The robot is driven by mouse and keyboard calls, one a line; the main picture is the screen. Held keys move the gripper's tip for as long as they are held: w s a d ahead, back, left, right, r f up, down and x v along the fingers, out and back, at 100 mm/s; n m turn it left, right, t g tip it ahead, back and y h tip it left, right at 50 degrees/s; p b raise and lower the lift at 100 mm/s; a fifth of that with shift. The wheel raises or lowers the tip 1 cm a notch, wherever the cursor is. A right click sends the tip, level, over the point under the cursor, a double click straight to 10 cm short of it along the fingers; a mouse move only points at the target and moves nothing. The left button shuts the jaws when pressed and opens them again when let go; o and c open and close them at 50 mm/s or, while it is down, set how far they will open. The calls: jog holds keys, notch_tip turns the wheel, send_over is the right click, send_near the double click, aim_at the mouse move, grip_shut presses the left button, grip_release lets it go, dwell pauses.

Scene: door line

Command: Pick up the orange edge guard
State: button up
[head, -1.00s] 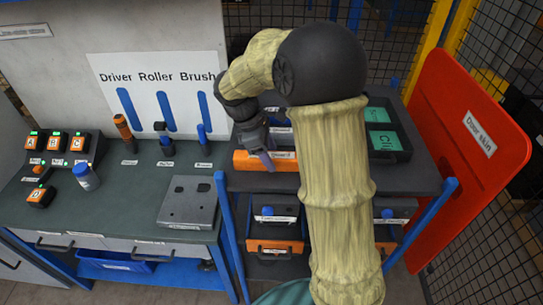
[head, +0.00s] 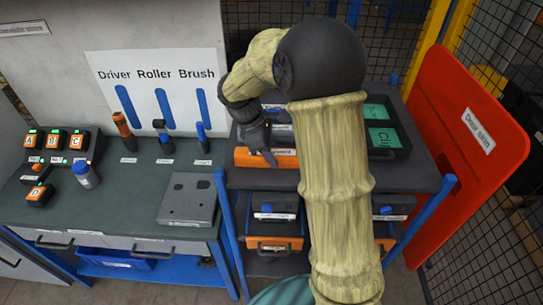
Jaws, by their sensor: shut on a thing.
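An orange piece (head: 247,158) with a white label, which looks like the edge guard, lies at the front left of the dark top shelf of the blue rack. The label is too small to read surely. My gripper (head: 269,156) comes down over it from behind, with a dark finger across its front. It is shut on the orange piece. My forearm hides the right part of the piece and the shelf behind it. I see no gap under the piece.
A dark tray with green cards (head: 381,137) stands right on the rack. A red door skin (head: 472,150) leans at the right. Bins (head: 274,228) sit below. The green-topped bench (head: 135,205) at left holds buttons, tools and a grey box (head: 188,200).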

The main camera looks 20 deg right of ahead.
jog(key=shift+a, duration=0.1)
jog(key=shift+w+a+r, duration=0.1)
jog(key=shift+r, duration=0.45)
notch_tip(320, 180, up, 9)
jog(key=shift+b, duration=0.9)
jog(key=shift+o, duration=0.8)
jog(key=shift+c, duration=1.1)
